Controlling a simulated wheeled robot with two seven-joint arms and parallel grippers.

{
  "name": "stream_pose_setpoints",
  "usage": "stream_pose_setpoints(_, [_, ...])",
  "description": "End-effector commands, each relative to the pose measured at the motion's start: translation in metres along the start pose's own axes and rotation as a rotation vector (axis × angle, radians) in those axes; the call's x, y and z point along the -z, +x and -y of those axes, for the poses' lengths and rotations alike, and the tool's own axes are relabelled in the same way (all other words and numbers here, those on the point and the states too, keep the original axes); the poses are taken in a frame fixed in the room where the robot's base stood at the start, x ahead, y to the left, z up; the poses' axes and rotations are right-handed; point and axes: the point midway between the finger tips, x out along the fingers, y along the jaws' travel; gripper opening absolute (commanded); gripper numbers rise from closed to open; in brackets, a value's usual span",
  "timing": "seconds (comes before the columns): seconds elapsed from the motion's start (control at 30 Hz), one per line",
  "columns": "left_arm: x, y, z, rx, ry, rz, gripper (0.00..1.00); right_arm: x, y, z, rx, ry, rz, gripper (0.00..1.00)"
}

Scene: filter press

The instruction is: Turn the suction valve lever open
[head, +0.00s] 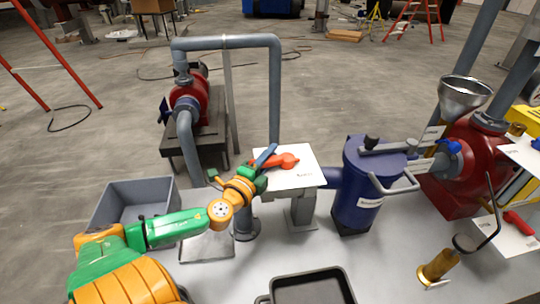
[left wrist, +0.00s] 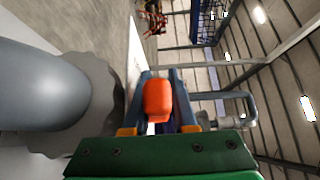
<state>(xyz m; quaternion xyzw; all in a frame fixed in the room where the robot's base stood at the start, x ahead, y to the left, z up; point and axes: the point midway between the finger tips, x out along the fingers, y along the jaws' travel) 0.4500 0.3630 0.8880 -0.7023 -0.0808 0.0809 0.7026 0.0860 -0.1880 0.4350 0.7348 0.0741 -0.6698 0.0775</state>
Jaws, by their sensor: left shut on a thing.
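The orange-red valve lever (head: 287,161) lies over a white plate (head: 303,178) beside the blue filter housing (head: 357,185). My left gripper (head: 266,160) is at the left end of this lever, with its blue fingers shut on it. In the left wrist view the rounded end of the lever (left wrist: 157,97) sits between the two blue fingers (left wrist: 165,88). The valve body under the plate is mostly hidden, and I cannot read the plate's label. My right gripper is not in view.
A grey pipe (head: 274,90) rises behind the lever. A red pump (head: 458,170) with a funnel stands at right. A second red lever (head: 519,222) is far right.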

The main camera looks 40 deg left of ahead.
Motion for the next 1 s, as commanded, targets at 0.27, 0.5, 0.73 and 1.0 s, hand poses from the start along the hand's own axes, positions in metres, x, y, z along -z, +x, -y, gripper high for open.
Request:
stream_pose_setpoints(0.27, [0.001,-0.001,-0.002,-0.006,-0.001,-0.003,0.00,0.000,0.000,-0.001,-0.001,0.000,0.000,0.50])
stream_pose_setpoints(0.5, [-0.001,0.004,-0.008,-0.003,-0.002,-0.070,0.00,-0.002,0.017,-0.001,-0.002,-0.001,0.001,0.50])
stream_pose_setpoints(0.73, [-0.001,0.005,-0.003,-0.004,-0.002,-0.138,0.00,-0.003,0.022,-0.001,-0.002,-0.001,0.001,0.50])
stream_pose_setpoints(1.0, [-0.001,0.005,-0.002,-0.003,-0.002,-0.137,0.47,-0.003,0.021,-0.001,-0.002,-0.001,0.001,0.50])
